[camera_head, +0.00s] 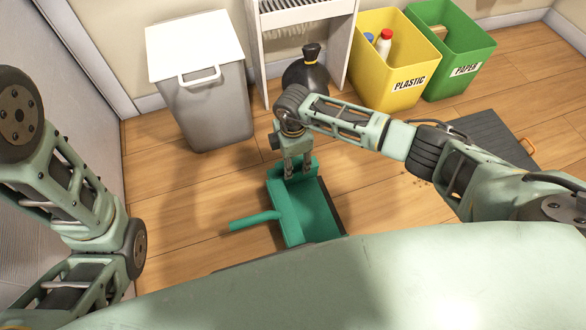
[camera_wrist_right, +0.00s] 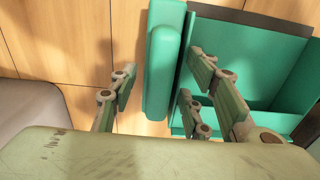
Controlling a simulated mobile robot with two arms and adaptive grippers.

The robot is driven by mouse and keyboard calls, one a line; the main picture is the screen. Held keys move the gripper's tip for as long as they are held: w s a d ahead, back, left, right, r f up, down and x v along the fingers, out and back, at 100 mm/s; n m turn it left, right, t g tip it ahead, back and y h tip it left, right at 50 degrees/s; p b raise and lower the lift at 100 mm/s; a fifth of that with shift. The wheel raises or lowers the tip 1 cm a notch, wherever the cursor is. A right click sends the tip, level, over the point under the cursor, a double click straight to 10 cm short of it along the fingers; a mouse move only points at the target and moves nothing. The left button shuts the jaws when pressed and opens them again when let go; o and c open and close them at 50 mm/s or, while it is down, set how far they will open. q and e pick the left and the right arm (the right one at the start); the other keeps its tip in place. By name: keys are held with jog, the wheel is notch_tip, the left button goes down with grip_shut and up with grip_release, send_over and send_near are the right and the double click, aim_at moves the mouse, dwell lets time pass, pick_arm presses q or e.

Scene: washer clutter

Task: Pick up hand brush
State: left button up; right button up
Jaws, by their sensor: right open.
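The teal hand brush (camera_head: 289,212) shows in the head view as a long narrow bar lying along the left side of the teal dustpan (camera_head: 323,217). A teal handle (camera_head: 252,221) sticks out to the left; I cannot tell which of the two it belongs to. My right gripper (camera_head: 298,171) is open and points down over the far end of the brush. In the right wrist view, the brush bar (camera_wrist_right: 161,88) shows between the open fingers (camera_wrist_right: 160,86), with the dustpan (camera_wrist_right: 250,62) on the right. Contact cannot be told. My left gripper is out of view.
A grey bin with white lid (camera_head: 205,95) stands at the back left. A dark bag-like object (camera_head: 305,75) is by a white rack (camera_head: 300,14). A yellow plastic bin (camera_head: 392,72) and green paper bin (camera_head: 455,55) stand back right. A dark mat (camera_head: 487,137) lies right. Wooden floor is clear left.

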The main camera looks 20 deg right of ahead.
jog(key=c, duration=0.8)
grip_shut()
jog(key=shift+s, duration=0.1)
jog(key=shift+f, duration=0.1)
